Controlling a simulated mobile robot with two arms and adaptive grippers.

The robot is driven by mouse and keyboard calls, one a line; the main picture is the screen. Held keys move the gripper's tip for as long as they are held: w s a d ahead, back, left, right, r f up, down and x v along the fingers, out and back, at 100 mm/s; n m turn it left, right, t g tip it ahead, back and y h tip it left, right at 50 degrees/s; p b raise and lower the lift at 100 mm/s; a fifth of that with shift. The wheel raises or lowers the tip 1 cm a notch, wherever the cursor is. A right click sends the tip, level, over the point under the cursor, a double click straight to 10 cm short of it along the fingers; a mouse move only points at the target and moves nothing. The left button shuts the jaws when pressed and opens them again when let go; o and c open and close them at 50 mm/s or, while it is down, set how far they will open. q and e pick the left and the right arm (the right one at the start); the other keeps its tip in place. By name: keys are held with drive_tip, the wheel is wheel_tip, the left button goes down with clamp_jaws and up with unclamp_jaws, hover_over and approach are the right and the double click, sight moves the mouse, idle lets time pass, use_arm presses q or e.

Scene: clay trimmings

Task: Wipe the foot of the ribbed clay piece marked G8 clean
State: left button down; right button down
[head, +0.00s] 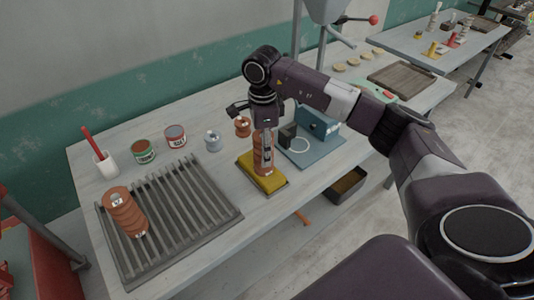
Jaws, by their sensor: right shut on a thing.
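My right gripper (266,136) points straight down and is shut on an upright ribbed clay piece (262,166), orange-brown. The foot of the piece is down at a yellow sponge pad (272,184) in a dark shallow tray. It looks to be on the pad, but I cannot tell whether it presses into it. A second ribbed clay piece (124,212) lies tilted on the slatted grey rack (190,231) at the left, with a pale mark on it. The mark G8 cannot be read on either piece. My left gripper is not in view.
Behind the rack stand a white cup with a red stick (106,164), two tins (144,151), a grey insulator-like piece (213,141) and a small orange piece (242,126). A blue fixture (317,122) stands close right of the sponge. The bench's front edge is clear.

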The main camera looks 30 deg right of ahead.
drive_tip(key=shift+w+a+b, duration=0.2)
drive_tip(key=shift+w+b, duration=0.55)
drive_tip(key=shift+w, duration=1.95)
drive_tip(key=shift+s+d+p, duration=0.15)
drive_tip(key=shift+s+p, duration=0.2)
drive_tip(key=shift+s, duration=1.1)
drive_tip(key=shift+s+d, duration=0.2)
drive_tip(key=shift+s, duration=2.4)
drive_tip(key=shift+w+a+b, duration=0.2)
drive_tip(key=shift+w+b, duration=0.2)
drive_tip(key=shift+w, duration=1.6)
drive_tip(key=shift+w+a+b, duration=0.15)
drive_tip(key=shift+w+b, duration=0.2)
drive_tip(key=shift+w, duration=1.65)
drive_tip(key=shift+s+d+r, duration=0.1)
drive_tip(key=shift+s+d, duration=0.05)
drive_tip(key=shift+s, duration=1.2)
drive_tip(key=shift+s+d+p, duration=0.2)
drive_tip(key=shift+s+p, duration=0.2)
drive_tip(key=shift+s, duration=2.25)
drive_tip(key=shift+w, duration=0.15)
drive_tip(key=shift+w+a+b, duration=0.2)
drive_tip(key=shift+w+b, duration=0.1)
drive_tip(key=shift+w, duration=1.4)
drive_tip(key=shift+w+a+b, duration=0.15)
drive_tip(key=shift+w+b, duration=0.15)
drive_tip(key=shift+w, duration=1.9)
